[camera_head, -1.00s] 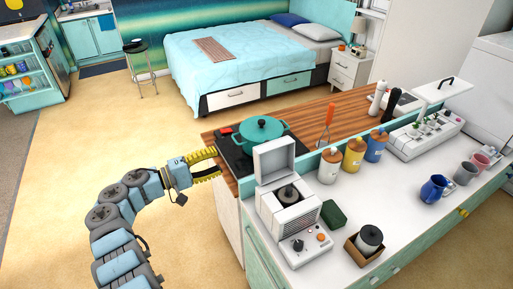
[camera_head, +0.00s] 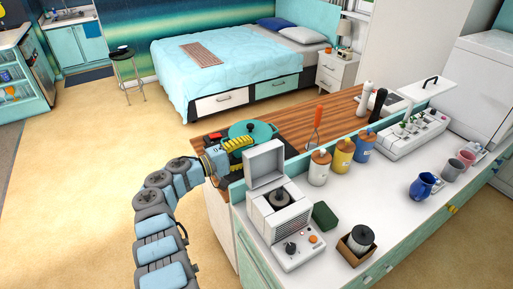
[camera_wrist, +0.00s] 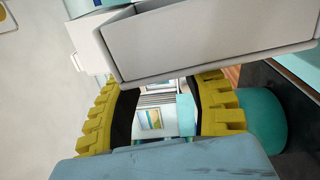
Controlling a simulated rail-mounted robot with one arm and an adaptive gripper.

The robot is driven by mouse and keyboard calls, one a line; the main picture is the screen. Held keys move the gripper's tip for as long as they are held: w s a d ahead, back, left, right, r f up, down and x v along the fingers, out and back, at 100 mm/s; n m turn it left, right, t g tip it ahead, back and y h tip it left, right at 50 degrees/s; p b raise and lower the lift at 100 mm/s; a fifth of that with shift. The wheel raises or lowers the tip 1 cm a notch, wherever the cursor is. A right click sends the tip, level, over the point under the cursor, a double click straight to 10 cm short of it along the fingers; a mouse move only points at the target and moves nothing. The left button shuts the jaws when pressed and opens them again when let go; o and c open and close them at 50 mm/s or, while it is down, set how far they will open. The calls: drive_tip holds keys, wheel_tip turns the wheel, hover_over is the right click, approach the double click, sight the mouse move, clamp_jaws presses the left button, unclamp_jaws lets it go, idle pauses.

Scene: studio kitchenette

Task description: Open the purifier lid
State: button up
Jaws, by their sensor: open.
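A white countertop appliance (camera_head: 292,225) with a dark knob and an orange button stands at the near end of the white counter. It seems to be the purifier. Its square lid (camera_head: 265,164) stands upright, showing a dark round part inside the body. My gripper (camera_head: 240,144), with yellow ridged fingers, is just behind and left of the lid, over the cooktop and partly covering the teal pot (camera_head: 262,130). In the wrist view my gripper (camera_wrist: 165,85) is open, with nothing between its fingers. A white box-like part, probably the lid (camera_wrist: 205,42), is close across the top.
A dark green block (camera_head: 325,215) and a grey jar in a wooden box (camera_head: 357,242) are near the appliance. Several canisters line the counter's back edge. A long white device (camera_head: 410,137) has a raised lid with a black handle. Mugs stand at the right.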

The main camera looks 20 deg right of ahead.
sight(260, 148)
drive_tip(key=shift+w+d, duration=0.15)
drive_tip(key=shift+d, duration=0.55)
drive_tip(key=shift+w+d, duration=0.1)
drive_tip(key=shift+d, duration=0.55)
clamp_jaws()
drive_tip(key=shift+s, duration=0.1)
drive_tip(key=shift+s+r+m+p, duration=0.25)
drive_tip(key=shift+s+m+p, duration=0.05)
drive_tip(key=shift+m+p, duration=0.1)
drive_tip(key=shift+s+d+r+m, duration=0.15)
drive_tip(key=shift+s+r+m, duration=0.1)
drive_tip(key=shift+s+m, duration=0.35)
